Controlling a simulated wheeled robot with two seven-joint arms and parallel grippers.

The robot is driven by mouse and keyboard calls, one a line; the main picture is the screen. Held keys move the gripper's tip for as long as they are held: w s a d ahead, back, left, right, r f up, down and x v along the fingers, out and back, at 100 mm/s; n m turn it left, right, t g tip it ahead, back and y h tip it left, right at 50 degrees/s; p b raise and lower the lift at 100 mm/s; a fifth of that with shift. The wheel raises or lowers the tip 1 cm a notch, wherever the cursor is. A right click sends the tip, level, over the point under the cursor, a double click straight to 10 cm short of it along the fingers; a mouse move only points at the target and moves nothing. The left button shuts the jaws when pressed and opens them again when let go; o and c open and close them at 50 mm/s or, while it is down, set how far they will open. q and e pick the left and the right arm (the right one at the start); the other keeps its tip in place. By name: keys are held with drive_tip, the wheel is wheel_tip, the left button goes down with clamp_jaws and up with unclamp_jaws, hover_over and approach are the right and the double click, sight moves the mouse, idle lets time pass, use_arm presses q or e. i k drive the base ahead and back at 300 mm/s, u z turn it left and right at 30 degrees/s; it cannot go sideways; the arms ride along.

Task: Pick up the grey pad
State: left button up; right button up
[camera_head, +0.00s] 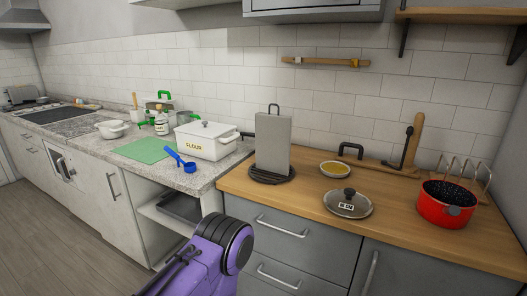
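The thing that best fits the grey pad is a grey, upright, flat-sided block (273,146). It stands on a dark round base (272,174) near the left end of the wooden counter, with a dark loop above its top. I cannot tell for sure that it is the pad. No gripper fingers show in the head view, and nothing is touching the grey block.
On the wooden counter (300,196) are a glass lid (347,204), a yellow-filled bowl (335,169) and a red pot (446,207). The stone counter holds a white flour box (206,143), blue scoop (180,158) and green mat (142,150). An open shelf holds a dark tray (181,208).

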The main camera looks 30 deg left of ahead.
sight(272, 131)
drive_tip(key=z, duration=0.05)
drive_tip(key=k, duration=0.15)
drive_tip(key=u, duration=2.55)
drive_tip(key=i, duration=1.9)
drive_tip(key=z, duration=1.8)
